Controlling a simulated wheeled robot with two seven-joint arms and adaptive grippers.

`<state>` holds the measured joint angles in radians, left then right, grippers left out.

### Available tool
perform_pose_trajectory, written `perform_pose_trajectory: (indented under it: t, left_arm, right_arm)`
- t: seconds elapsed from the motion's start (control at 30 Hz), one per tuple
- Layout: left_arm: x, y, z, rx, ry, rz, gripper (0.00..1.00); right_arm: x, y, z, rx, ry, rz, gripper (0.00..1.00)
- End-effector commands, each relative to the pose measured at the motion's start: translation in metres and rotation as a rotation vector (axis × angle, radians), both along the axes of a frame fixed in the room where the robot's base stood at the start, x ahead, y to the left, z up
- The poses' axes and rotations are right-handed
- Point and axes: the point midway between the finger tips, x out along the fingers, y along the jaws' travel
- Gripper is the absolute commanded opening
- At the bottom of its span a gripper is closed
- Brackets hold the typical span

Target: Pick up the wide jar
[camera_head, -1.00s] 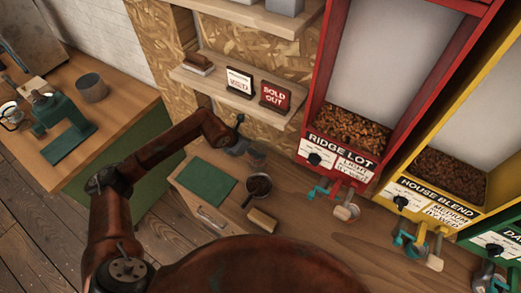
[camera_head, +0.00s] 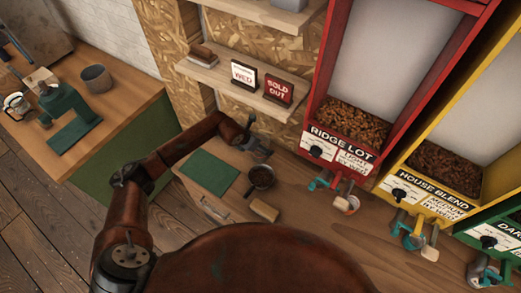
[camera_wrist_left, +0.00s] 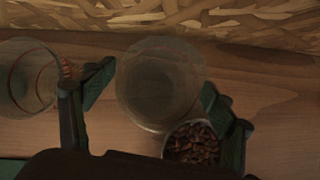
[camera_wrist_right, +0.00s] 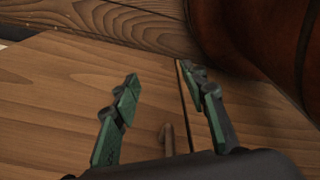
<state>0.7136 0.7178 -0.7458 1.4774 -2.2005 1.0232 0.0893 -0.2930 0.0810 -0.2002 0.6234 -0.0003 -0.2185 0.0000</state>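In the left wrist view a wide, clear glass jar (camera_wrist_left: 158,85) stands on the wooden counter, seen from above. My left gripper (camera_wrist_left: 155,88) is open, with one finger on each side of the jar; I cannot tell whether they touch it. A second clear jar (camera_wrist_left: 30,82) stands outside the left finger, cut by the picture's edge. In the head view my left gripper (camera_head: 258,148) is low over the back of the counter, and the jars are hard to make out there. My right gripper (camera_wrist_right: 165,95) is open and empty near a wooden surface.
A round dark container of beans (camera_wrist_left: 192,143) stands close to the wide jar; it also shows in the head view (camera_head: 262,177). A green mat (camera_head: 210,172) and a tan block (camera_head: 265,211) lie nearby. A shelf with signs (camera_head: 245,90) hangs above; bean dispensers (camera_head: 340,145) stand right.

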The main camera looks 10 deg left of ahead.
Motion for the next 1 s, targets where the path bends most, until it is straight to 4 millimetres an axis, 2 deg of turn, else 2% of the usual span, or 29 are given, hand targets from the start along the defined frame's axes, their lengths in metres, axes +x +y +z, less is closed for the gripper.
perform_pose_trajectory:
  t: [0.23,0.6,1.0]
  left_arm:
    - [0.000,0.000,0.000,0.000,0.000,0.001,0.59]
    - [0.000,0.001,0.000,0.000,0.000,0.001,0.33]
    - [0.001,0.000,0.007,-0.002,-0.004,0.001,0.32]
  right_arm:
    - [-0.016,0.000,-0.001,-0.001,0.020,-0.005,0.40]
    - [-0.011,0.000,-0.001,0.000,0.014,-0.003,0.40]
    - [-0.009,0.001,-0.004,0.001,0.010,-0.003,0.40]
